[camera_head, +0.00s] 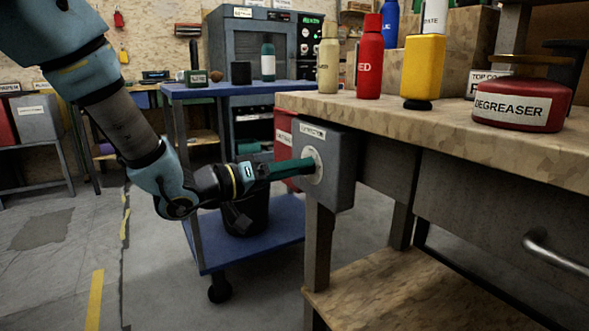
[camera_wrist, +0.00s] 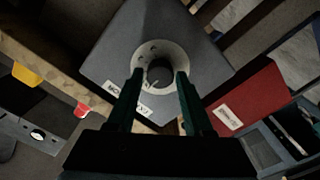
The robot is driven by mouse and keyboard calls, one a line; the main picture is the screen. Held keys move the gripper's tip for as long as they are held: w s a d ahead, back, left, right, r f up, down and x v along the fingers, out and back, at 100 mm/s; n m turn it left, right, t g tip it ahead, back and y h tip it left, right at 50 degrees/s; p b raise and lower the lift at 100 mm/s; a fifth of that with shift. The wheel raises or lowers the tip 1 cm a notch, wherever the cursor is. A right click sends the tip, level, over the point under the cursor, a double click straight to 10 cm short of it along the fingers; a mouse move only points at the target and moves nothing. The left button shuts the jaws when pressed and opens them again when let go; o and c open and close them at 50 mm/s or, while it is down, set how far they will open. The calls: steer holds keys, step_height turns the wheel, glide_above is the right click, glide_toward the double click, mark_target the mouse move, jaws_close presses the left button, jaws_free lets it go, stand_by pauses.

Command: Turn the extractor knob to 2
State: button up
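The extractor box (camera_head: 338,170) is a grey box mounted at the left end of the workbench, with a label above its dial. The pale round dial (camera_head: 318,176) faces my gripper. In the wrist view the box (camera_wrist: 108,62) shows the dial plate (camera_wrist: 151,50) with a dark knob (camera_wrist: 160,71) at its centre. My gripper (camera_head: 306,164) reaches to the dial from the left. In the wrist view its two green fingers (camera_wrist: 159,75) are apart, one on each side of the knob, with small gaps visible. The dial numbers and the knob's setting are too small to read.
A red box (camera_head: 284,145) sits just behind the extractor box. The workbench (camera_head: 450,125) carries several bottles and a red degreaser can (camera_head: 520,106) above and right. A blue cart (camera_head: 282,215) stands behind my gripper. Open floor lies at the left.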

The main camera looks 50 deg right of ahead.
jaws_close()
steer(key=shift+m, duration=0.3)
steer(key=shift+f+m+b, duration=0.1)
steer(key=shift+m+b, duration=3.8)
steer(key=shift+m, duration=3.7)
